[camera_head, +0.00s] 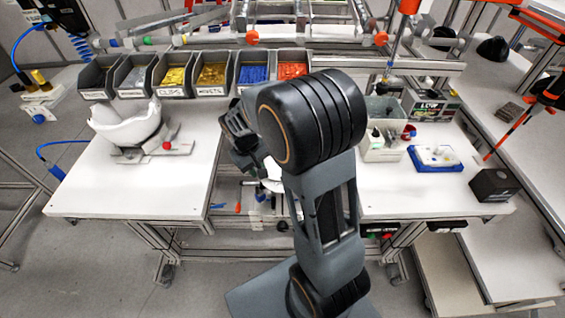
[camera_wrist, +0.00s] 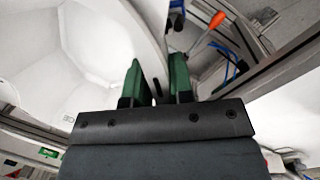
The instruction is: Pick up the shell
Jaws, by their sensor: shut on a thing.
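A white shell fills the upper left of the wrist view (camera_wrist: 95,45), its hollow inside facing the camera. My gripper (camera_wrist: 157,80) has its two green fingers on either side of the shell's rim and is shut on it. In the head view my gripper is largely hidden behind my arm. A small white curved part (camera_head: 272,178) shows beside the arm there and may be the held shell; most of it is hidden. Another white shell (camera_head: 125,125) sits on a grey fixture (camera_head: 160,150) on the left table, apart from my gripper.
The left table (camera_head: 120,195) has a clear front. Bins (camera_head: 210,75) of coloured parts line the back. The right table holds a box of tools (camera_head: 382,150), a blue tray (camera_head: 435,160) and a black box (camera_head: 493,185). Loose tools lie on a lower shelf between the tables.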

